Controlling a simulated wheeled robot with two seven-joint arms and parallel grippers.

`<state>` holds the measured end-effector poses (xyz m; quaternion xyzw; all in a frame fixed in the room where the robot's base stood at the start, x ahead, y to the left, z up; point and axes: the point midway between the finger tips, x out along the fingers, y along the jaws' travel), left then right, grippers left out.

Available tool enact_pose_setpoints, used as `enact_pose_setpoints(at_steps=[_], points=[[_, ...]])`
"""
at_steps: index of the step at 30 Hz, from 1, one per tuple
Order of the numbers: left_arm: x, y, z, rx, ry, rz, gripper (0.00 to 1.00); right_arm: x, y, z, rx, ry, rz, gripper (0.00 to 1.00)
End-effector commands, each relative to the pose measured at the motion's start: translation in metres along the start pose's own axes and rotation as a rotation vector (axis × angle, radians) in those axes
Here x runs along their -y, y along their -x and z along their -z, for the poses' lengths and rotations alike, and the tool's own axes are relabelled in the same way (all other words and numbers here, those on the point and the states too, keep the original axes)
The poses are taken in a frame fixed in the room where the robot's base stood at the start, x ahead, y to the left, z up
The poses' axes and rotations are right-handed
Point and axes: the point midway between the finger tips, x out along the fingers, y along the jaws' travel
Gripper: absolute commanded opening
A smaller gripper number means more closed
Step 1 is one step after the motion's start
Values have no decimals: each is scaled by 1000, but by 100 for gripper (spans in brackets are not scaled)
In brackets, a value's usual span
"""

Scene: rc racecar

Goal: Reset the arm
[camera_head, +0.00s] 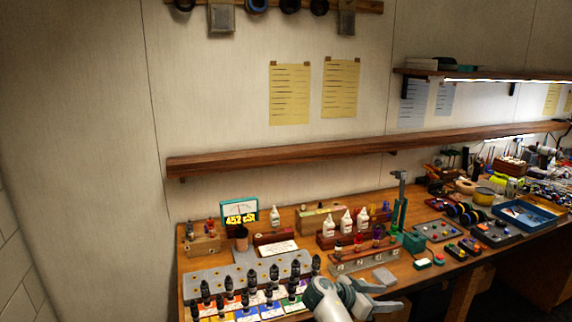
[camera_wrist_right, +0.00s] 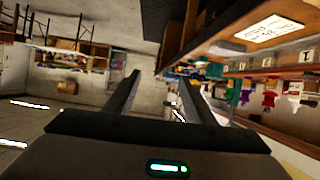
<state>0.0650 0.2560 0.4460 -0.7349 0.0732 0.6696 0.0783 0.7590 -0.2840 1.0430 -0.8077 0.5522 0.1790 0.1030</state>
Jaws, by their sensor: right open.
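My right gripper (camera_head: 384,296) shows at the bottom of the head view, in front of the workbench's front edge. Its jaws are apart with nothing between them. In the right wrist view its two dark fingers (camera_wrist_right: 155,95) stand open and empty, and the view is tilted, with the bench side to the right. My left gripper does not show in either view.
A blue tray (camera_head: 525,215) lies right. A bare shelf (camera_head: 300,151) runs above.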

Motion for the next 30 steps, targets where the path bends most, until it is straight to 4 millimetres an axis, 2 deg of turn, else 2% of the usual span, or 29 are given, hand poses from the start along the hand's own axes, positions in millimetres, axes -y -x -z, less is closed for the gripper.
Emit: enact_pose_setpoints(at_steps=[8, 15, 20, 21, 23, 30], points=[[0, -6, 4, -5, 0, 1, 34, -6, -17, -44, 44, 98, 26, 49], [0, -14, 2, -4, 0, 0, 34, -17, -39, -109, 114, 241, 73, 49], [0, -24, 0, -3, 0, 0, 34, -36, -59, -182, 191, 385, 126, 49], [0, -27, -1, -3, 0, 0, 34, -43, -65, -205, 215, 428, 143, 49], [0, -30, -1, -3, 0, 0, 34, -54, -72, -237, 250, 489, 170, 49], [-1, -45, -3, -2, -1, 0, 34, -108, -92, -361, 388, 701, 284, 49]])
